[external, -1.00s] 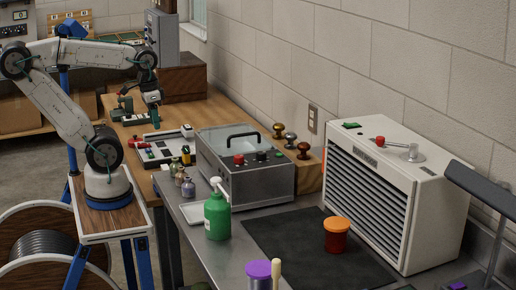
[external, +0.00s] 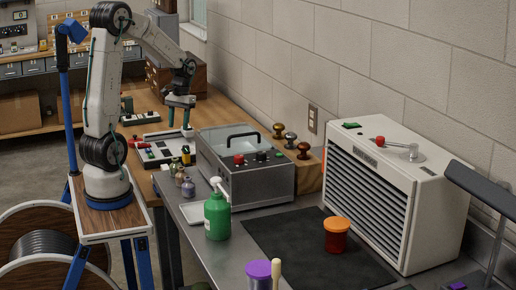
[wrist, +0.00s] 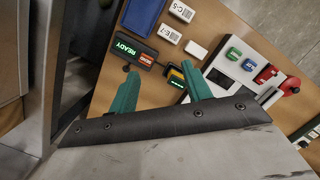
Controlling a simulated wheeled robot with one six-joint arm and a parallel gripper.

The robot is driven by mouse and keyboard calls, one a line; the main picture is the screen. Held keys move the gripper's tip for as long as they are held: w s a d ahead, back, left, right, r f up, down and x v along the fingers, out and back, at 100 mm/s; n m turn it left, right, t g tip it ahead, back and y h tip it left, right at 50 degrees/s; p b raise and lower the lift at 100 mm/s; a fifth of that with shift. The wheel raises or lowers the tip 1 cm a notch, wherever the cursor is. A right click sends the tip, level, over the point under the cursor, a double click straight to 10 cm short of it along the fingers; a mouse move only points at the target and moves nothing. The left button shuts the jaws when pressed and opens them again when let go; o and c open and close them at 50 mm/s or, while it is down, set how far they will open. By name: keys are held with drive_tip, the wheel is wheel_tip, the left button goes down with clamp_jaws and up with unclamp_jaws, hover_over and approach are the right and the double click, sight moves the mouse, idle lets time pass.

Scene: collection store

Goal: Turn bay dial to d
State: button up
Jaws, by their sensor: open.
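No dial marked "bay" and no letter d can be made out. Knobs that show are a red knob (external: 239,159) and a dark knob (external: 262,156) on the front of the grey lidded box, and a red-knobbed lever (external: 380,140) on top of the white louvred cabinet. My gripper (external: 179,126) hangs above the back of the wooden desk, near the white tray. In the wrist view, its green fingers (wrist: 160,69) are spread apart with nothing between them. A red part (wrist: 290,85) lies right of the tray there; its kind is unclear.
The white tray (wrist: 222,67) holds coloured blocks. A black READY unit (wrist: 128,47) and labels lie beside it. On the metal bench stand a green pump bottle (external: 217,216) and an orange-lidded jar (external: 337,235). Stamps (external: 304,151) stand by the wall.

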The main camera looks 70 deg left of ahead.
sight(186, 146)
drive_tip(key=w+a+f+n, duration=0.1)
drive_tip(key=w+a+f, duration=0.1)
drive_tip(key=a, duration=0.4)
drive_tip(key=w+a+f+n+t, duration=0.1)
drive_tip(key=w+a+f+n, duration=0.1)
drive_tip(key=a, duration=0.4)
drive_tip(key=w+a+f+n+y, duration=0.1)
drive_tip(key=w+a+f, duration=0.2)
drive_tip(key=a, duration=0.3)
drive_tip(key=shift+a+f+n+t, duration=0.25)
drive_tip(key=shift+f+n+t, duration=0.15)
drive_tip(key=shift+f, duration=0.7)
wheel_tip(186, 146, down, 7)
drive_tip(key=shift+d+f, duration=0.1)
drive_tip(key=shift+f, duration=0.05)
drive_tip(key=c, duration=1)
